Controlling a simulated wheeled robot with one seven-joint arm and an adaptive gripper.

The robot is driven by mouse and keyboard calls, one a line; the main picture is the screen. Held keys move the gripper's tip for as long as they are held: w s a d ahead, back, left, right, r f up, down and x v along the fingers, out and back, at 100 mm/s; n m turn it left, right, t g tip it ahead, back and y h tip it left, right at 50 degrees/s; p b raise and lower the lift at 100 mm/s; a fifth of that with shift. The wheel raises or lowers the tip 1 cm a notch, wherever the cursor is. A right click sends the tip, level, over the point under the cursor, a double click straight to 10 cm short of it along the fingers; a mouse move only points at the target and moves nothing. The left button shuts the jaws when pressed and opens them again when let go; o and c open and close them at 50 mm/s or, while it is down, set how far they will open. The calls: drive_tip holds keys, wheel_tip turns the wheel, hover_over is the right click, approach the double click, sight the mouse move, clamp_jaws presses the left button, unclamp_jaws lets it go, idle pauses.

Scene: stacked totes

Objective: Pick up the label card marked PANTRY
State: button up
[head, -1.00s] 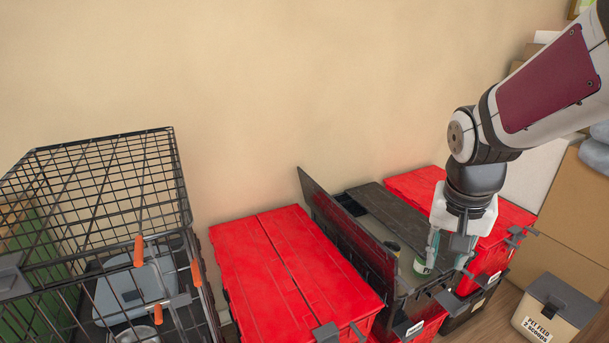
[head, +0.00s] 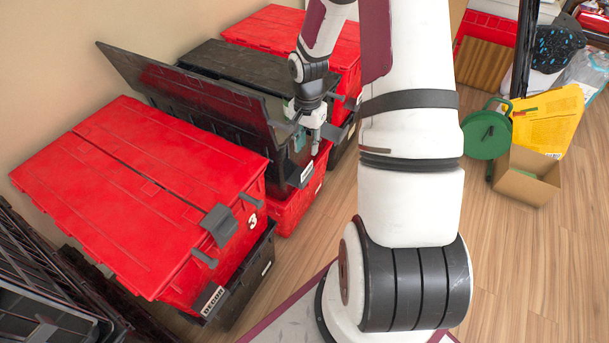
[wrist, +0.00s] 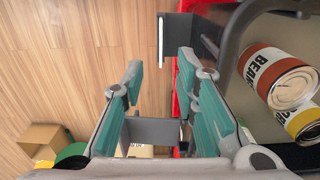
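A white label card (head: 307,173) is on the front of the open black tote (head: 283,150) in the head view; its print is too small to read, so I cannot confirm PANTRY. In the wrist view a thin white strip (wrist: 161,42), seen edge-on, stands in front of a dark grey part of the tote; it looks like a card's edge. My gripper (head: 314,128) is at that tote's front rim, above the label. In the wrist view my gripper (wrist: 160,68) has its teal-padded fingers apart, with nothing held between them. The white strip is beyond the fingertips.
Cans (wrist: 278,76) lie inside the open tote. A closed red tote (head: 140,190) with a white label (head: 213,300) is at left, another red tote (head: 285,35) behind. Wood floor is free at right, with a cardboard box (head: 526,177).

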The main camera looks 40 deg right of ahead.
sight(307, 168)
wheel_tip(307, 168, down, 11)
drive_tip(key=b, duration=0.4)
drive_tip(key=shift+w, duration=0.1)
drive_tip(key=shift+r, duration=0.1)
clamp_jaws()
